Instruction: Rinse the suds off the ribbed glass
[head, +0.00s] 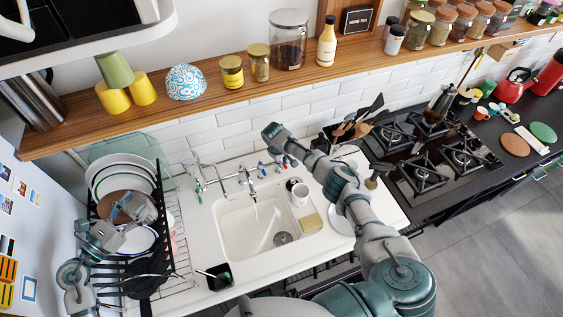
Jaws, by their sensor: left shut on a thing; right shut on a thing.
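My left gripper (124,213) is in front of the dish rack at the left, shut on a pale see-through thing (145,210) that looks like the ribbed glass. Its ribs and any suds are too small to make out. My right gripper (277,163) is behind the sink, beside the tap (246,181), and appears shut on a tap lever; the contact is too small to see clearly. A thin stream of water (257,212) falls from the spout into the white sink (235,238). The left gripper is left of the sink, apart from the stream.
The dish rack (180,262) holds plates and dark pans. A dark caddy (218,277) sits at the front left. The gas hob (425,150) lies further right.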

